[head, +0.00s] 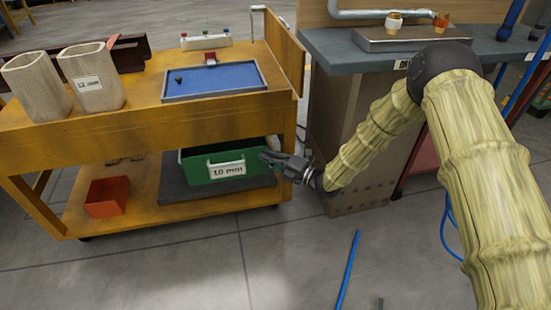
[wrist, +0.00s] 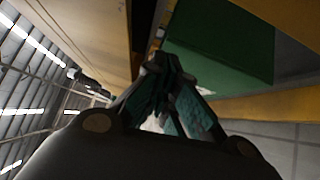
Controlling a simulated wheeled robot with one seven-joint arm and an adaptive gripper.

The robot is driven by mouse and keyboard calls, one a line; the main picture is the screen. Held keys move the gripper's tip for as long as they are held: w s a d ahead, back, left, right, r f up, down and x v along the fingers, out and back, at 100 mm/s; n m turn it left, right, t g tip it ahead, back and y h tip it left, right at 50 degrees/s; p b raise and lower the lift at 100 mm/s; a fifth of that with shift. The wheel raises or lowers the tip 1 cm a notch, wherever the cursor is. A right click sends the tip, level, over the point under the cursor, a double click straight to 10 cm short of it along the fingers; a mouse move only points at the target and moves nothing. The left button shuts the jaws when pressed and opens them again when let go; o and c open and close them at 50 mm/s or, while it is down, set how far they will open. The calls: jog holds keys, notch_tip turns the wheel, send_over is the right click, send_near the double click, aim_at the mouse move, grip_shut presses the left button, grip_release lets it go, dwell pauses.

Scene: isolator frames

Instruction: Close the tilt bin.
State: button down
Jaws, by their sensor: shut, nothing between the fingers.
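The green bin (head: 197,171), with a white "10 mm" label and a pale handle, sits on a dark grey base on the cart's lower shelf. Its dark inside shows above the front wall; I cannot tell how far it is tilted. My gripper (head: 265,156) is shut and empty at the bin's right end, its tips overlapping the bin's edge in the head view. I cannot tell whether they touch. In the wrist view, a broad green face of the bin (wrist: 225,45) lies beyond and right of my gripper (wrist: 165,68).
The yellow cart (head: 150,137) has a blue-topped tray (head: 213,80) and two pale containers on top. A red box (head: 106,197) stands on the lower shelf. A grey-topped bench (head: 350,50) is to the right. A blue rod (head: 347,270) lies on the floor.

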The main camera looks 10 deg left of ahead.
jog(key=shift+w+a+r, duration=0.15)
jog(key=shift+w+r, duration=0.05)
jog(key=shift+w, duration=0.15)
dwell(0.5)
jog(key=s+a+r+p+v, duration=0.1)
jog(key=s+p+v, duration=0.25)
jog(key=v, duration=0.95)
jog(key=s+d+f+m+t+h, duration=0.1)
jog(key=s+d+f+m+h, duration=1.15)
jog(key=f+m, duration=0.55)
jog(key=s+d+f+m+g+h, duration=0.1)
jog(key=s+d+m+g+h, duration=0.15)
jog(key=s+d+m, duration=0.55)
jog(key=s+d+f+m+g+h, duration=0.1)
jog(key=s+d+m+g, duration=0.15)
jog(key=s, duration=0.95)
jog(key=s+d+m+g+h, duration=0.25)
jog(key=s+d+m, duration=0.35)
jog(key=s, duration=0.4)
notch_tip(320, 180, up, 31)
jog(key=n+p, duration=0.1)
jog(key=p, duration=3.1)
jog(key=shift+w+d+r+y+p, duration=0.25)
jog(key=shift+w+y+p, duration=0.1)
jog(key=shift+y, duration=0.1)
